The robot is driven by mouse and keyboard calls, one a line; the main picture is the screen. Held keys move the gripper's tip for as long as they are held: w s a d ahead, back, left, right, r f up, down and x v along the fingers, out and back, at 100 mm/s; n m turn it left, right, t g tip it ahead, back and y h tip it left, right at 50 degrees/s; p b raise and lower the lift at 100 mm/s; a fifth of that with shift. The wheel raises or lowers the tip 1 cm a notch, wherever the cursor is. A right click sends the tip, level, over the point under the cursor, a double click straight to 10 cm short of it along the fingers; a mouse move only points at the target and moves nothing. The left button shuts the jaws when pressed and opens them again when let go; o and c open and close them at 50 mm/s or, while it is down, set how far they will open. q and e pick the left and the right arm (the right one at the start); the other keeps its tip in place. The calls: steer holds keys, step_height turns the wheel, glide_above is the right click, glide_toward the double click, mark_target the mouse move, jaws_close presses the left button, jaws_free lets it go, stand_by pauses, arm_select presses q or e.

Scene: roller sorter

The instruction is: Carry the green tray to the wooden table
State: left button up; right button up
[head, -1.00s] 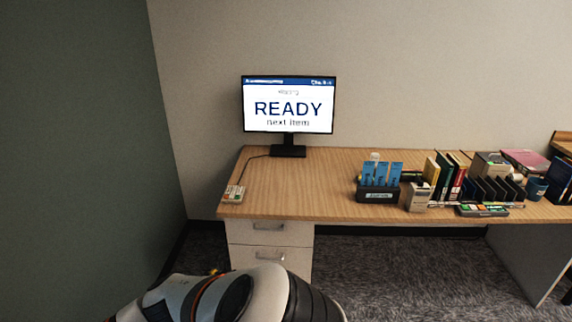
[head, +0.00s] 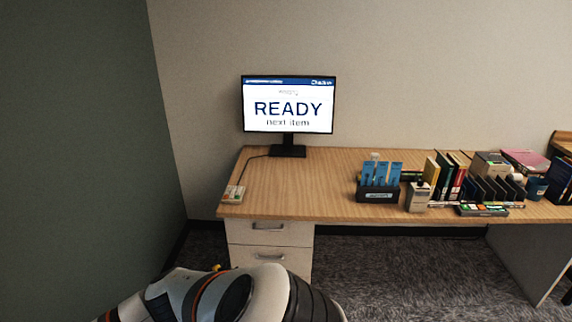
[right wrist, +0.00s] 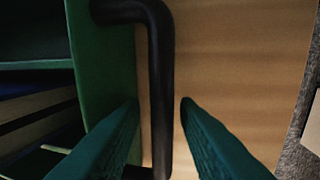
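The green tray (right wrist: 105,70) shows only in the right wrist view, at the left, as a green wall with a black bar handle (right wrist: 160,85). Dark flat items lie inside it. My right gripper (right wrist: 160,108) has its two teal fingers apart, one on each side of the handle, with a narrow gap visible on both sides. A wooden surface (right wrist: 225,60) lies below the handle. In the head view a wooden-topped desk (head: 300,185) stands against the wall; I cannot tell whether it is the task's table. My left gripper is not in view.
The desk holds a monitor (head: 288,105) reading READY, a small white box (head: 232,194), a dark holder with blue cards (head: 378,192), and several books and boxes at its right. Its left top is mostly clear. A green wall (head: 80,130) stands at the left.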

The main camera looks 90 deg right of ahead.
step_height(320, 180, up, 12)
steer(key=d, duration=0.2)
steer(key=shift+f, duration=0.2)
stand_by(1.2)
steer(key=shift+d, duration=0.1)
steer(key=d+r, duration=0.3)
steer(key=r, duration=0.2)
steer(key=shift+d, duration=0.2)
stand_by(0.4)
steer(key=shift+f, duration=0.1)
stand_by(0.4)
